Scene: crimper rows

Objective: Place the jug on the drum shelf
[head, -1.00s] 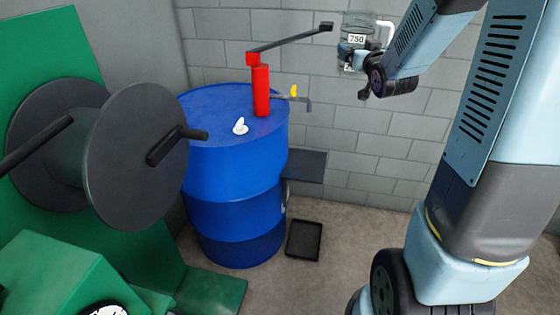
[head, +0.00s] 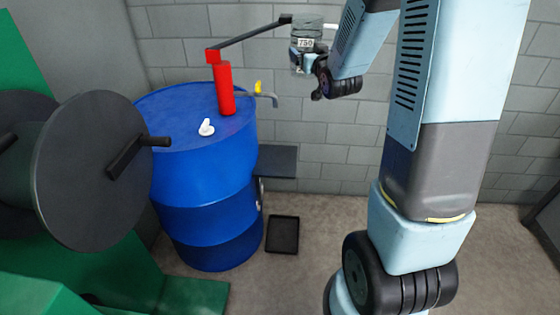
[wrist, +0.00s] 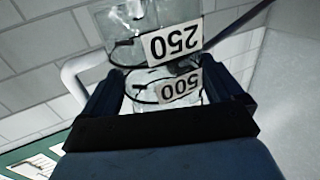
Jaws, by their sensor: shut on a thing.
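The clear jug (head: 306,31) with a white tag reading 750 is held high in front of the block wall in the head view. In the wrist view the jug (wrist: 160,14) shows two number tags, upside down, and a white handle at left. My gripper (head: 306,66) is shut on the jug; its dark fingers sit either side of it in the wrist view (wrist: 175,98). The drum shelf (head: 278,161) is a dark flat plate at the right side of the blue drum (head: 205,185). It looks empty. The jug is well above and slightly right of it in the picture.
On the drum top stand a red pump (head: 225,88) with a long dark crank arm and a grey spout (head: 262,95) over the shelf side. A black tray (head: 282,235) lies on the floor below. A dark reel (head: 95,170) stands at left.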

